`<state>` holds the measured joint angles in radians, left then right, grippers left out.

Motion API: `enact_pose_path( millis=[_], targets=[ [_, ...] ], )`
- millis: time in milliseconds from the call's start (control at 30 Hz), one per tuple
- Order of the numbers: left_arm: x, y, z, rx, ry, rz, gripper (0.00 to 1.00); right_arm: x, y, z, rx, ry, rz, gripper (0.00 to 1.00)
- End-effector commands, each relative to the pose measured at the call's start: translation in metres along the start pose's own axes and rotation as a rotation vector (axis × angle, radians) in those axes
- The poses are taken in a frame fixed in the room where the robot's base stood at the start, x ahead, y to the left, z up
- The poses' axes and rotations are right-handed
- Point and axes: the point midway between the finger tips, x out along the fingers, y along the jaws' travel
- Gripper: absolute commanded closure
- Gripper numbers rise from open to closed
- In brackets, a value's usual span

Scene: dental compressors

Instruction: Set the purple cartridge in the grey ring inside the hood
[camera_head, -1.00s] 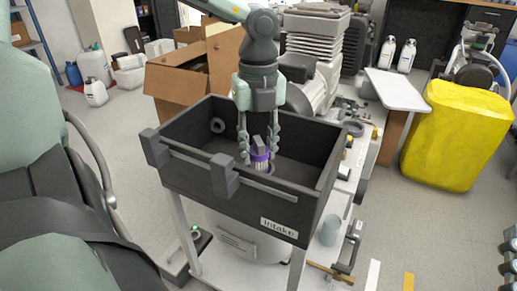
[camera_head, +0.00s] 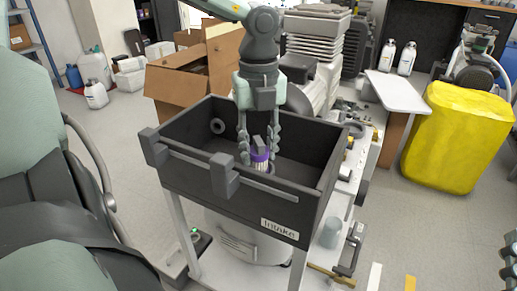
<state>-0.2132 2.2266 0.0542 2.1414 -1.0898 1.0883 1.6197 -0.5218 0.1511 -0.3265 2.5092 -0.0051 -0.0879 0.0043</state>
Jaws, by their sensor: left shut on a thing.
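The purple cartridge (camera_head: 260,155) is upright inside the dark open hood labelled "Intake" (camera_head: 280,230), with a dark grip piece on top and a pale ribbed lower part. My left gripper (camera_head: 260,148) points straight down into the hood and is shut on the cartridge. The grey ring (camera_head: 268,168) shows partly around the cartridge's lower end. The hood's front wall and the cartridge hide most of it, so I cannot tell whether the cartridge is fully seated. My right gripper (camera_head: 510,262) is only partly visible at the right edge.
A second round ring or port (camera_head: 217,126) is on the hood's left inner wall. A grey bar with blocks (camera_head: 222,175) runs along the hood's front. A cardboard box (camera_head: 180,85) and compressor machinery (camera_head: 315,50) stand behind. A yellow covered bin (camera_head: 455,135) is at right.

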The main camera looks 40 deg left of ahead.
Motion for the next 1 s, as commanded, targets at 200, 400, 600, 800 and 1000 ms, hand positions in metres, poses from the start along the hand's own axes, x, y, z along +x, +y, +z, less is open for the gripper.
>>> enact_pose_path(
  millis=[200, 400, 600, 800, 1000],
  targets=[
    [0.0, 0.0, 0.0, 0.0, 0.0, 0.0, 0.97, 0.0, 0.0, 0.0, 0.0, 0.0, 0.0, 0.6],
    [0.003, 0.0, 0.0, 0.0, 0.0, 0.0, 0.97, -0.001, 0.0, 0.004, 0.0, 0.0, 0.0, 0.6],
    [0.007, 0.0, 0.0, 0.0, 0.0, 0.0, 0.97, -0.002, 0.0, 0.007, 0.0, 0.0, 0.0, 0.6],
    [0.01, 0.0, 0.0, 0.0, 0.0, 0.0, 0.97, -0.004, 0.0, 0.011, 0.0, 0.0, 0.0, 0.6],
    [0.011, 0.0, 0.0, 0.0, 0.0, 0.0, 0.61, -0.004, 0.001, 0.013, 0.0, 0.0, 0.0, 0.6]
  ],
)
